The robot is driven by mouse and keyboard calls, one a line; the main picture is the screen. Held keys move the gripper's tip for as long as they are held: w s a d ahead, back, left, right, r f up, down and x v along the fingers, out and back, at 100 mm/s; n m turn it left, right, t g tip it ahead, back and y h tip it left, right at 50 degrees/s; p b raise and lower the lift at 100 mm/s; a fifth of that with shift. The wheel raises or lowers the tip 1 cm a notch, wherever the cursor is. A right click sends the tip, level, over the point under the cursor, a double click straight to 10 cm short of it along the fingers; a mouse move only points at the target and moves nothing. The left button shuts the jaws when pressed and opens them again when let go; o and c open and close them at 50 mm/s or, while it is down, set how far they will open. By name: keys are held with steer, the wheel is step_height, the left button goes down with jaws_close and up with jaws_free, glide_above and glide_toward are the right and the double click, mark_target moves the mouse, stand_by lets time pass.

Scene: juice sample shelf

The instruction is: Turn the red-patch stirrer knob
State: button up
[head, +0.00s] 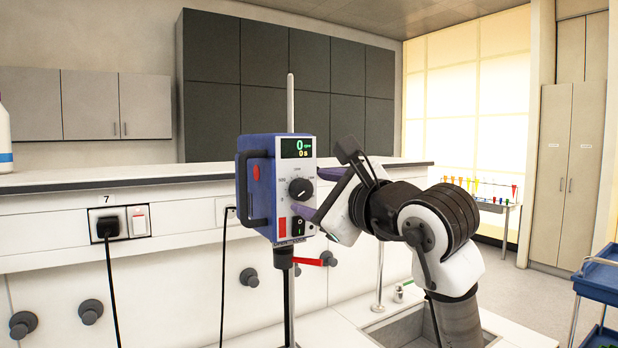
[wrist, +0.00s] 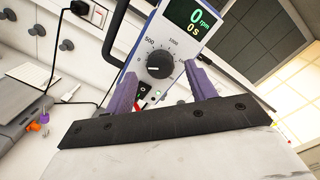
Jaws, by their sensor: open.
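The stirrer (head: 258,190) is a blue box with a light front panel, mounted on a vertical rod. Its black knob (head: 300,188) sits mid-panel, below a display reading 0 rpm and 0 s. A red patch (head: 282,227) is at the panel's lower left, beside a black switch (head: 298,226). My gripper (head: 322,192) is open in front of the panel, at its right side. In the wrist view, the purple fingers of my gripper (wrist: 162,86) point at the panel, with the knob (wrist: 159,65) between and just beyond their tips. I see no contact with the knob.
A red clamp handle (head: 308,262) sticks out below the stirrer. A white bench ledge (head: 120,184) runs behind it, with a power socket and black cable at left. A sink (head: 400,330) is below my arm. A blue cart (head: 598,275) stands at far right.

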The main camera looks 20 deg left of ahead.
mark_target(301, 189)
steer(key=shift+p+x, duration=0.3)
steer(key=shift+x, duration=1)
steer(key=c, duration=1)
steer(key=shift+f, duration=0.1)
